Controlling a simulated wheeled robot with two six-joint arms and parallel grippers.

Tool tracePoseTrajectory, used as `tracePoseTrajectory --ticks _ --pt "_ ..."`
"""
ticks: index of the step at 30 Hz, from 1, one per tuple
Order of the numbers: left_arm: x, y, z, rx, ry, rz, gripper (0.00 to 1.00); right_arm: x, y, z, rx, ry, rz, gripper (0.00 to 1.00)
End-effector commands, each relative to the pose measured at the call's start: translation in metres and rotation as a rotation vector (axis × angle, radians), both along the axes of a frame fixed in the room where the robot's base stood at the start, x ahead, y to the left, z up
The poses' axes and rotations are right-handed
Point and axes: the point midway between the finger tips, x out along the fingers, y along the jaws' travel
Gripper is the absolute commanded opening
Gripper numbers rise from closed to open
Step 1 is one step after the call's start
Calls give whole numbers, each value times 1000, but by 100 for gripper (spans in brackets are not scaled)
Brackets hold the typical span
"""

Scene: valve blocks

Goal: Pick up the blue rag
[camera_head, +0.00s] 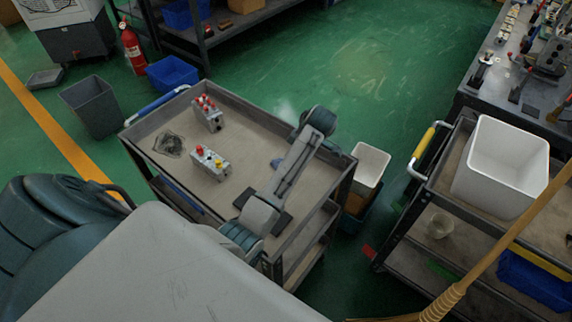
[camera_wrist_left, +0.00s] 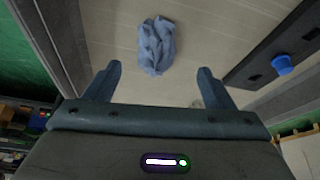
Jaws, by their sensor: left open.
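The blue rag (camera_wrist_left: 157,46) lies crumpled on the pale tray surface in the left wrist view. It sits beyond the fingertips, between their lines and a little left of centre. In the head view a small bluish patch of the rag (camera_head: 277,163) shows beside my arm link, which partly covers it. My left gripper (camera_wrist_left: 160,78) is open, with nothing between its two fingers, and apart from the rag. In the head view my left arm reaches over the cart, and its fingertips cannot be made out clearly. My right gripper is not in view.
A second cart with a white bin (camera_head: 500,165) stands right.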

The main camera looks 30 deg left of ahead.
Motion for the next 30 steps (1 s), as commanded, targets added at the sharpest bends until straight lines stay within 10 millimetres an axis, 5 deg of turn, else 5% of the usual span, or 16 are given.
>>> tracePoseTrajectory --ticks 9,20,27,30 --pt "3 20 -36 1 3 0 77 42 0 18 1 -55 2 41" --pt "2 24 -47 0 0 1 77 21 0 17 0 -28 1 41" --pt "2 24 -47 0 0 1 30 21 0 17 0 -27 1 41" --pt "2 24 -47 0 0 1 29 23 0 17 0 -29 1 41"
